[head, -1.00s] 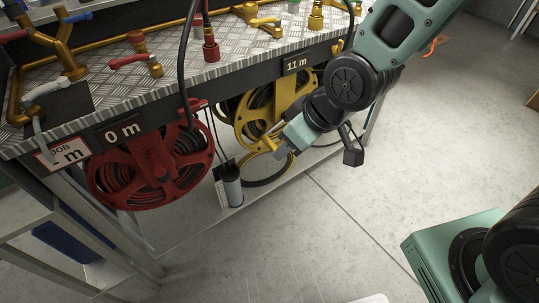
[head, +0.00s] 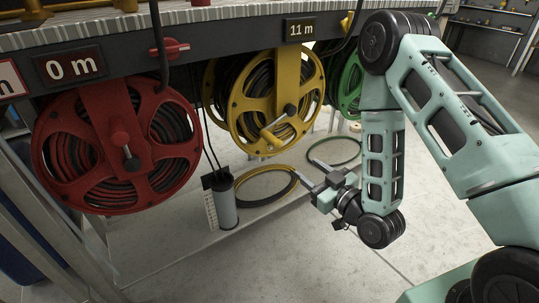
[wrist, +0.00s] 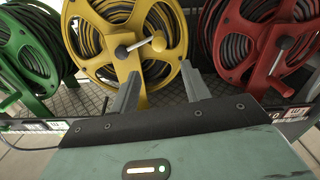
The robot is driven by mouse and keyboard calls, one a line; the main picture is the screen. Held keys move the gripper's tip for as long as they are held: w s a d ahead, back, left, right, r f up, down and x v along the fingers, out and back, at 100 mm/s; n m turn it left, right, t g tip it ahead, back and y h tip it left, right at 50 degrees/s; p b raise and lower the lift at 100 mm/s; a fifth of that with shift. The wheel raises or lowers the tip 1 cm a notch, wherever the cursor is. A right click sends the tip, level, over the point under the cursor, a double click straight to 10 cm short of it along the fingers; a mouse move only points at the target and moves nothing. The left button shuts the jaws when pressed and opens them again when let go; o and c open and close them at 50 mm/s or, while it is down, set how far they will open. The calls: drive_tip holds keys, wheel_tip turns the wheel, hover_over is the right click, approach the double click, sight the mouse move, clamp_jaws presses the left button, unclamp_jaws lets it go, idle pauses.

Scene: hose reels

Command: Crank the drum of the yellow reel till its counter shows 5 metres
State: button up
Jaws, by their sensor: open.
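The yellow reel (head: 236,112) hangs under the bench in the middle, its drum wound with dark hose. In the wrist view both fingers of my gripper (wrist: 162,78) point towards the reel's rim.
A red reel (head: 60,180) with a 0 m counter (head: 68,67) hangs at left. A green reel (head: 347,88) is at right, partly behind my arm. A grey cylinder (head: 224,205) and hose loops (head: 268,200) are below. The floor in front is clear.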

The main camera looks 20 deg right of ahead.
drive_tip(key=b, duration=0.6)
approach(273, 140)
drive_tip(key=shift+s+d+f, duration=0.65)
drive_tip(key=shift+f, duration=0.3)
drive_tip(key=b+x, duration=0.1)
drive_tip(key=x, duration=0.3)
drive_tip(key=b+x, duration=0.2)
drive_tip(key=x, duration=0.2)
drive_tip(key=b+x, duration=0.2)
drive_tip(key=x, duration=0.3)
drive_tip(key=shift+r, duration=0.35)
clamp_jaws()
